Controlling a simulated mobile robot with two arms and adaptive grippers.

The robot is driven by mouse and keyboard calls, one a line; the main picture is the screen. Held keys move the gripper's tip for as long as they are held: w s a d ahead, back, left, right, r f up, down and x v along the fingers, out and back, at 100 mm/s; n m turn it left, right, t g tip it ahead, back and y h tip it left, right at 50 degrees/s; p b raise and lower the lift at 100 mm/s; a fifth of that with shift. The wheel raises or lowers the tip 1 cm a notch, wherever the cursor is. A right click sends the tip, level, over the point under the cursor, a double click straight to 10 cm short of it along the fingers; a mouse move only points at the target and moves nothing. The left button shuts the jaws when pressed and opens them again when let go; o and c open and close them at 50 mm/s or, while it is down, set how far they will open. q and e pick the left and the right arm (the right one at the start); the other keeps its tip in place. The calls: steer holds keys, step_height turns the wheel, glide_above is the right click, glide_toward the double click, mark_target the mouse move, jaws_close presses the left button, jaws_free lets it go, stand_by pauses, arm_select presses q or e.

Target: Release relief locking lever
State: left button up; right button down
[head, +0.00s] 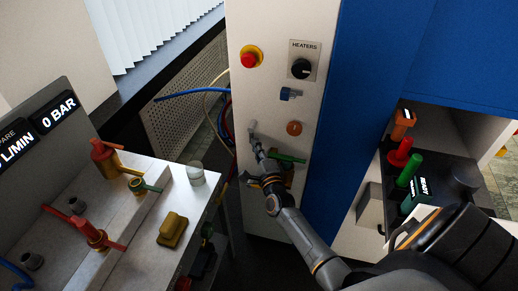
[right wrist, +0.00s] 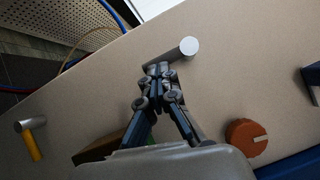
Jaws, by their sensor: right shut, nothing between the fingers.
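A small grey lever (head: 252,127) with a round end sticks out of the pale front panel of the press. It also shows in the right wrist view (right wrist: 186,48), with its bar running down-left to my fingertips. My right gripper (head: 257,144) is shut and empty, its tips close together at the bar; I cannot tell if they touch it. It shows in the right wrist view too (right wrist: 158,70). A green-handled lever (head: 287,158) is just beside the gripper, mostly hidden in the wrist view. No label shows which lever is the relief locking lever. My left gripper is not in view.
An orange knob (head: 294,128), a blue fitting (head: 290,94), the heaters knob (head: 301,69) and a red button (head: 251,57) stand out from the panel. A yellow-handled lever (right wrist: 32,142) is at left in the wrist view. A bench with red valves (head: 105,156) stands left.

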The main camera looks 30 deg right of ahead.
steer(key=shift+w+a+f+m+t+h+b, duration=0.1)
steer(key=shift+w+a+m+t+h+b, duration=0.2)
steer(key=shift+m+b, duration=0.8)
steer(key=shift+w+a+f+m+t+h+b, duration=0.1)
steer(key=shift+w+a+m+t+h+b, duration=0.3)
steer(key=shift+b, duration=1.5)
steer(key=shift+w+a+f+m+t+h+b, duration=0.15)
steer(key=shift+m+h+b, duration=0.35)
steer(key=shift+b, duration=1)
steer(key=shift+w+a+r+b, duration=0.1)
steer(key=shift+w+a+b, duration=0.05)
steer(key=shift+w+b, duration=0.15)
steer(key=v, duration=1.2)
steer(key=shift+s, duration=0.1)
